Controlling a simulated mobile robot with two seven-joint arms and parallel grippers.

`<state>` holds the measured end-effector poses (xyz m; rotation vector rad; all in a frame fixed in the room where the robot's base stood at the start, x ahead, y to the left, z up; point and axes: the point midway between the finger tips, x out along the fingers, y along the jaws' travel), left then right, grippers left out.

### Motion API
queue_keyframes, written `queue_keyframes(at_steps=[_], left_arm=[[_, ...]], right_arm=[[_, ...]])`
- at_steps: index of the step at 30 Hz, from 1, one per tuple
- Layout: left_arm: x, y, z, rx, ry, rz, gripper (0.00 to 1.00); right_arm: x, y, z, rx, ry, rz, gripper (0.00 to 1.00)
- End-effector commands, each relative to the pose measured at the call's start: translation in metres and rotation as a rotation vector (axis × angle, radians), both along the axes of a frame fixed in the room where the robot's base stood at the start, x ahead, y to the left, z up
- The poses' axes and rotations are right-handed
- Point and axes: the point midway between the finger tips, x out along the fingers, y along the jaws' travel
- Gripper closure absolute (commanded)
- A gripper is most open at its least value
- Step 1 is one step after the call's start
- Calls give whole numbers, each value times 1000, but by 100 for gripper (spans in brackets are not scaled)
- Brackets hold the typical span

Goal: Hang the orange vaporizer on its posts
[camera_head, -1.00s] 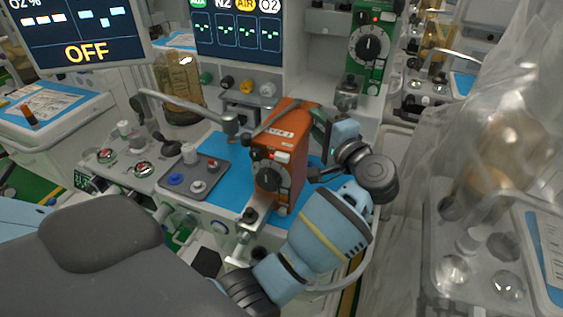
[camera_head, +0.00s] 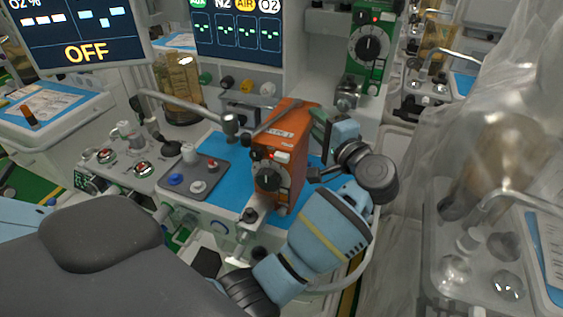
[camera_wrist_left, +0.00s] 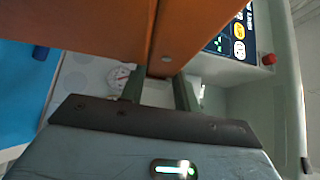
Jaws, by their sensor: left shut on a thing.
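The orange vaporizer (camera_head: 276,165) is a boxy unit with a dark dial on its front. In the head view it is upright, over the blue mat on the cart's worktop; I cannot tell whether it touches the mat. My left gripper (camera_head: 318,128) is shut on its right, rear side. In the left wrist view the orange body (camera_wrist_left: 110,25) fills the top, with the two gripper fingers (camera_wrist_left: 160,90) against it. A green vaporizer (camera_head: 370,47) hangs at the back right. The free posts cannot be made out. My right gripper is not in view.
The blue mat (camera_head: 227,186) covers the worktop. A grey tray (camera_head: 180,186) with knobs lies left of it. A metal arm (camera_head: 185,106) reaches close to the vaporizer's left side. A screen (camera_head: 238,32) stands behind. A plastic-draped cart (camera_head: 450,215) stands at the right.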

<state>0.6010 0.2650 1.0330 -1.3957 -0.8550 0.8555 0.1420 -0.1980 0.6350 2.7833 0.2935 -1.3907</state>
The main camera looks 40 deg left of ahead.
Motion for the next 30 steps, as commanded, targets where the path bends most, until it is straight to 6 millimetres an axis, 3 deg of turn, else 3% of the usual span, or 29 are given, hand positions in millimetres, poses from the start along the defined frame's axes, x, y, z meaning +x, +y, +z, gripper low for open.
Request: queue_keyframes(at_steps=[11,24,30], left_arm=[[0,0,13,4,-6,0,100],[0,0,81,4,-8,-1,100],[0,0,99,5,-5,0,100]], right_arm=[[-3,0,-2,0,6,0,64],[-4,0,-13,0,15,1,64],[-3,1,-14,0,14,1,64]])
